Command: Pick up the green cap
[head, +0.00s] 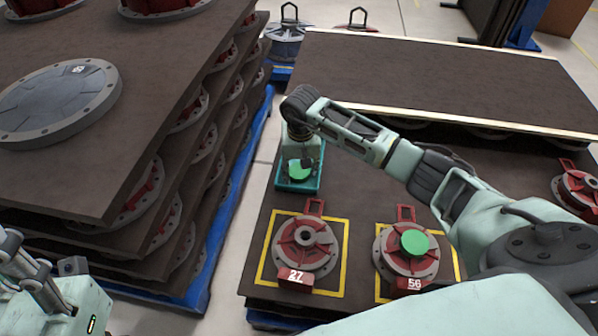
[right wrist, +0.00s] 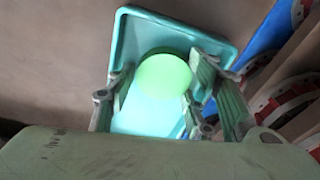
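A round green cap (head: 300,172) is in a small teal tray (head: 285,186) at the left end of the dark table. My right gripper (head: 301,162) points down over the tray. In the right wrist view the cap (right wrist: 163,76) appears between the two spread fingers, with gaps on both sides; I cannot tell how far below the fingertips it is. The right gripper is open and empty. A second green cap (head: 414,243) sits on the red and grey part marked 56 (head: 388,262). Part of my left gripper (head: 40,275) shows at the lower left; its opening is unclear.
A red and grey part marked 27 (head: 305,245) stands in a yellow square in front of the tray. A tall stack of brown boards (head: 120,190) with flanged parts rises to the left. A raised brown board (head: 440,85) lies behind my right arm.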

